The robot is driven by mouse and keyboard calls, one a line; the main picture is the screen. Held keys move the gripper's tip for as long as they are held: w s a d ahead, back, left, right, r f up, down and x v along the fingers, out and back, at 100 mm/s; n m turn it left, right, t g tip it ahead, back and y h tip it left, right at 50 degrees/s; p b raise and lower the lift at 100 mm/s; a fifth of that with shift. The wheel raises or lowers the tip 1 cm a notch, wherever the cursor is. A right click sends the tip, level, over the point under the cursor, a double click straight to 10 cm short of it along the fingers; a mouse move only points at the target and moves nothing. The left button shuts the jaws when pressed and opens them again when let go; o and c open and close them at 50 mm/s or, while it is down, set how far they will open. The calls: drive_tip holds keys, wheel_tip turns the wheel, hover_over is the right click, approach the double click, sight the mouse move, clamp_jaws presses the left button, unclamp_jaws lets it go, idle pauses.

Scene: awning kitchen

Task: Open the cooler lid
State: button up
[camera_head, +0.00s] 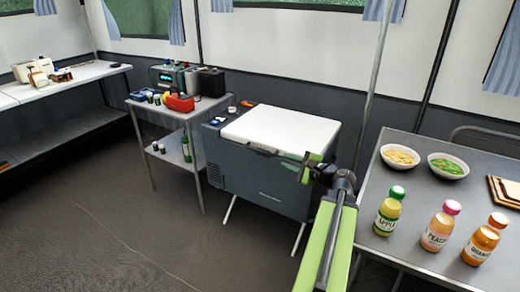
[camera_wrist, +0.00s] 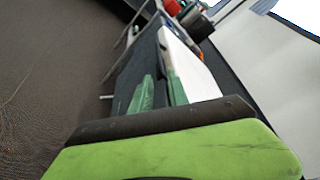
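The cooler (camera_head: 250,180) is a dark grey box on white legs in the middle of the head view. Its white lid (camera_head: 285,127) lies flat and looks closed. In the wrist view the lid (camera_wrist: 186,62) is a white strip beside the dark cooler body (camera_wrist: 138,72). My gripper (camera_head: 302,167) is at the cooler's front right, near the lid's front edge. In the wrist view its two green fingers (camera_wrist: 160,92) stand apart, with a gap between them, one over the dark front and one over the lid's edge. I cannot tell whether they touch the cooler.
A small table (camera_head: 150,108) with devices and a red item stands left of the cooler. A grey table (camera_head: 455,205) at the right holds bowls and bottles, including a green-capped bottle (camera_head: 389,212). A pole (camera_head: 375,75) rises behind. The floor at front left is clear.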

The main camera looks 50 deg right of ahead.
sight(262, 152)
drive_tip(key=b+x, duration=0.3)
drive_tip(key=x, duration=1.4)
drive_tip(key=shift+w+f+b, duration=0.25)
drive_tip(key=shift+b, duration=0.15)
clamp_jaws()
idle(0.3)
